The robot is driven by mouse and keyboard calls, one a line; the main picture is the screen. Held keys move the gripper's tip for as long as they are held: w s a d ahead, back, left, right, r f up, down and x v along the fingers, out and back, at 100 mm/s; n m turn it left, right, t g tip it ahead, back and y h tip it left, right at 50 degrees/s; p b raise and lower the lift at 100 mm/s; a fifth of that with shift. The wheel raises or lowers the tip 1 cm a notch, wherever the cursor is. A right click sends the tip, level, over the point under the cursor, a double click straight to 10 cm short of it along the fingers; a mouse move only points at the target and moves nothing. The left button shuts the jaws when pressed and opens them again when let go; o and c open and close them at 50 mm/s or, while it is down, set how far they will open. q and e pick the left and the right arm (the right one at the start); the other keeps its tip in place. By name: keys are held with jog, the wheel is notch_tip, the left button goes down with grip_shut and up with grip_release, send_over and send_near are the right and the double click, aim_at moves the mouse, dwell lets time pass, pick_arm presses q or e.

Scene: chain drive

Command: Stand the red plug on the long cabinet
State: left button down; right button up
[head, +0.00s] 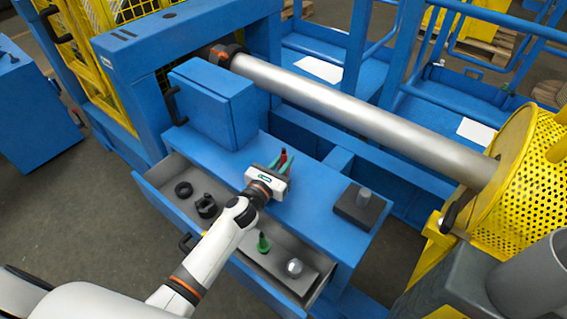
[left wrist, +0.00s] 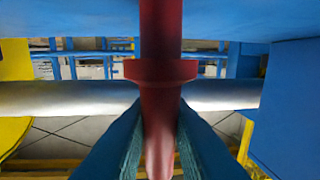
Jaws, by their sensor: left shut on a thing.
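The red plug (head: 284,156) is held in my left gripper (head: 279,164) over the blue top of the long cabinet (head: 315,193). In the left wrist view the plug (left wrist: 162,72) stands between the two teal fingers, with a wide collar just beyond them. It looks upright. The end of the plug runs out of that picture, so I cannot tell whether it touches the cabinet top. The fingers are shut on the plug and hide part of it in the head view. My right gripper is not in view.
A blue box (head: 211,103) stands on the cabinet's left end, a dark block with a grey peg (head: 361,206) on its right. The open drawer (head: 160,178) holds black rings, a green piece (head: 263,243) and a round metal knob (head: 294,267). A thick metal shaft (head: 350,115) runs behind.

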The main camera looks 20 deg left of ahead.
pick_arm(q)
jog(key=shift+f, duration=0.1)
jog(key=c, duration=1.3)
grip_release()
jog(key=shift+c, duration=0.2)
jog(key=shift+r, duration=0.2)
jog(key=shift+s+a, duration=0.1)
jog(key=shift+s, duration=0.2)
jog(key=v, duration=1.1)
jog(key=shift+s, duration=0.25)
